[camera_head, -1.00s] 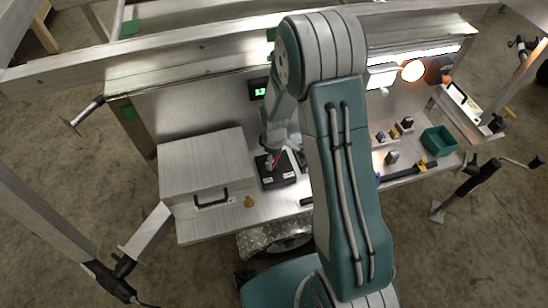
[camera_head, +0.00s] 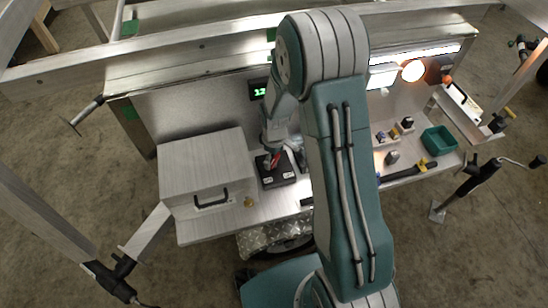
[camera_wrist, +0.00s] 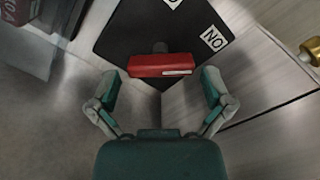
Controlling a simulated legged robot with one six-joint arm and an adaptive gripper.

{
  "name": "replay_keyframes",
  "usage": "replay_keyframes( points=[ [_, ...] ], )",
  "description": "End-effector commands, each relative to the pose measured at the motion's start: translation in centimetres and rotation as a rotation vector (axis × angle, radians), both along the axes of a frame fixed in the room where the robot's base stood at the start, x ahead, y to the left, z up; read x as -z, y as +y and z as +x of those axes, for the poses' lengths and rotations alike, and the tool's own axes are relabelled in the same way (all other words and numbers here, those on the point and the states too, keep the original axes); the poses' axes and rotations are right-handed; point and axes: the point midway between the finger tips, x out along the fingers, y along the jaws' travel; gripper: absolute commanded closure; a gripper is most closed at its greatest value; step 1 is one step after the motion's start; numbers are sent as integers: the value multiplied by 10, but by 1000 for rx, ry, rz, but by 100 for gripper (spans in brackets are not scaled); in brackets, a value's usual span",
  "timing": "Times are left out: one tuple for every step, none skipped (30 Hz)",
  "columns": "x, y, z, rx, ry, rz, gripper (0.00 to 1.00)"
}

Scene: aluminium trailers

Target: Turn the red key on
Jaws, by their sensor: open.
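The red key (camera_wrist: 162,66) shows in the wrist view as a red bar with a pale label strip, on a dark stem above a black box (camera_wrist: 120,35). My gripper (camera_wrist: 160,90) is open, with one finger on each side of the red key, close to its ends. I cannot tell whether either finger touches it. In the head view the black box (camera_head: 280,178) sits on the bench, with a small part of the red key (camera_head: 275,160) showing below my gripper (camera_head: 275,148). White labels are on the box, one reading "NO".
A metal case with a black handle (camera_head: 203,165) stands just left of the black box. A small brass knob (camera_head: 248,202) is at the bench's front. A green bin (camera_head: 438,140) and small parts lie on the right.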

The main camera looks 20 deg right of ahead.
Motion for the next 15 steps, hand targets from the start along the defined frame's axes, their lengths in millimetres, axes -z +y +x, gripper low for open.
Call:
replay_keyframes(
  points=[
    [-7,0,1,0,-4,0,0],
    [-12,0,1,0,-4,0,0],
    [-19,0,1,0,-6,0,0],
    [-26,0,1,0,-6,0,0],
    [-32,0,1,0,-6,0,0],
    [-41,0,2,0,-6,0,0],
    [-47,0,2,0,-6,0,0],
    [-54,0,1,0,-6,0,0],
    [-62,0,2,0,-6,0,0],
    [-68,0,2,0,-5,-1,0],
    [-74,0,2,0,-6,0,0],
    [-82,0,1,0,-4,-1,0],
    [-87,0,1,0,-4,0,0],
    [-91,0,1,0,-3,0,0],
    [-97,0,2,0,-3,0,0]
  ],
)
